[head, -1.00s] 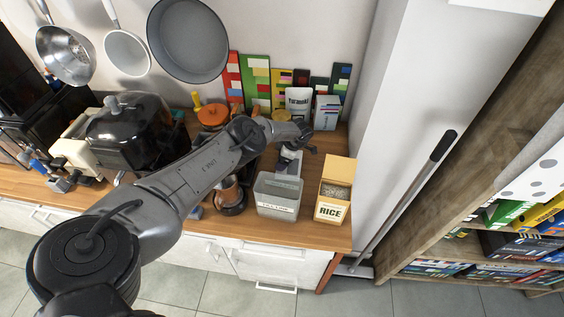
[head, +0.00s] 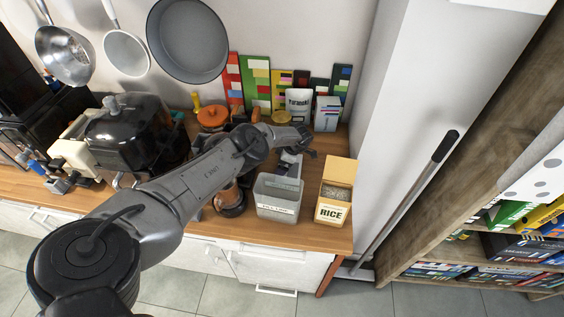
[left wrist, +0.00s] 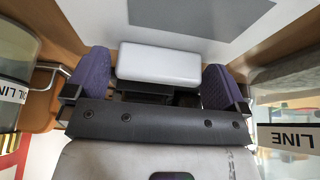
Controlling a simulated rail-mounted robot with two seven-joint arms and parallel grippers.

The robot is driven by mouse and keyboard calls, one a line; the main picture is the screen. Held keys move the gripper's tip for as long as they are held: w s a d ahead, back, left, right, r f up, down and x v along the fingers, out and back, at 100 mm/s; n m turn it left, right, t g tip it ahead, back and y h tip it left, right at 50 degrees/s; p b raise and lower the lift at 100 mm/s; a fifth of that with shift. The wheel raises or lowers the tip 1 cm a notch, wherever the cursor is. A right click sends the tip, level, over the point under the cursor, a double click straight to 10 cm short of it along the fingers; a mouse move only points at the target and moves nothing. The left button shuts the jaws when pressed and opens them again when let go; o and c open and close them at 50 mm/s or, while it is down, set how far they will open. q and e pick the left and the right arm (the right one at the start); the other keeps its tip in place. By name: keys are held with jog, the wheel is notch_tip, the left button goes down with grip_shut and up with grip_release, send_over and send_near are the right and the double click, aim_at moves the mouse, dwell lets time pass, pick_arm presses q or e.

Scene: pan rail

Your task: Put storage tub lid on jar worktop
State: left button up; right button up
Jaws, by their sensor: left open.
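In the head view my left gripper (head: 296,154) is over the worktop, just behind the grey storage tub (head: 279,200). In the left wrist view my left gripper (left wrist: 157,78) is open, with its purple finger pads apart. A white rounded block (left wrist: 158,62), which looks like a handle, sits between the pads. A pale flat surface (left wrist: 195,20) with a grey rectangle lies beyond it and may be the storage tub lid. I cannot tell whether the pads touch the block. My wrist hides much of this spot in the head view. My right gripper is not in view.
The open RICE box (head: 334,193) stands right of the tub. A glass pot (head: 229,200) stands left of it. A white pouch (head: 298,102) and coloured boards (head: 256,82) stand along the wall. A dark domed appliance (head: 130,130) fills the left. Pans (head: 188,42) hang above.

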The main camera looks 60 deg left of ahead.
aim_at(294, 168)
pick_arm(q)
jog(key=shift+r, duration=0.3)
jog(key=p+v, duration=0.2)
jog(key=v, duration=0.9)
jog(key=shift+r, duration=0.3)
jog(key=shift+w+d, duration=0.15)
jog(key=shift+d, duration=0.05)
